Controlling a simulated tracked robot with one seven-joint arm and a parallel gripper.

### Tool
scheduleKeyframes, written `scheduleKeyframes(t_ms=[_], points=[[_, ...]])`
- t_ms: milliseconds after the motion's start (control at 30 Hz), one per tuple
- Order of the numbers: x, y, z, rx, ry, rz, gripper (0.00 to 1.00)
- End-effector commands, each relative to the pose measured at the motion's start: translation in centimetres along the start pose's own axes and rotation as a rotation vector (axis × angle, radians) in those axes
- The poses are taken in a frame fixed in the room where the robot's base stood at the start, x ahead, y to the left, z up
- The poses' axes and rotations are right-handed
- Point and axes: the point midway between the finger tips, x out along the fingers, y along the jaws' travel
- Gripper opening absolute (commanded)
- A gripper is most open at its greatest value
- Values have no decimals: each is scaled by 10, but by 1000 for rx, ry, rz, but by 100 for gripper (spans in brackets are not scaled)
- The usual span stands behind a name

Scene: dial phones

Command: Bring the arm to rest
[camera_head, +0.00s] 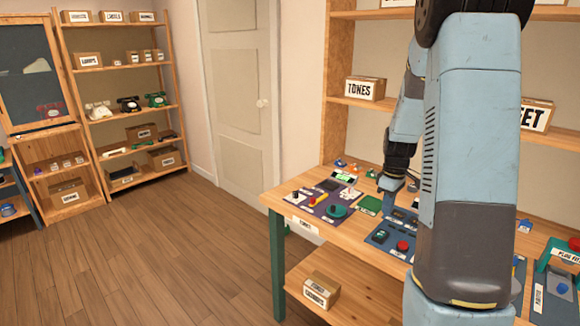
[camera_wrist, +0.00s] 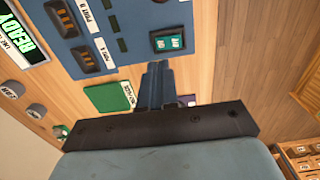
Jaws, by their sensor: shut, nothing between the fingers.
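My arm (camera_head: 468,150) rises large at the right of the head view and hides part of the bench behind it. My gripper (camera_head: 388,200) points down over the wooden workbench (camera_head: 278,199), close to the panels on it. In the wrist view my gripper (camera_wrist: 157,78) is shut and empty, above the bench top near a green square mat (camera_wrist: 108,98) and a blue panel (camera_wrist: 130,35). I cannot tell whether its tips touch anything.
Boxes, including one marked TONES (camera_head: 364,89), stand on shelves behind. A shelf of phones (camera_head: 128,104) stands at the far left. The wooden floor (camera_head: 150,255) is clear.

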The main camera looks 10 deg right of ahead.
Motion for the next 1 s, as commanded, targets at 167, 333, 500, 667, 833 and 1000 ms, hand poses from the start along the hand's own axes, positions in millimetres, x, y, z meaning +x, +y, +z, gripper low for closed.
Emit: scheduleKeyframes(t_ms=[167, 333, 500, 667, 833, 1000], points=[[-29, -18, -4, 38, 27, 24, 0], [-73, -51, -7, 112, 73, 59, 0], [-112, -87, -4, 188, 121, 88, 0], [-144, -122, 2, 257, 169, 112, 0], [-173, -159, 12, 331, 223, 133, 0], [-195, -196, 27, 405, 279, 148, 0]])
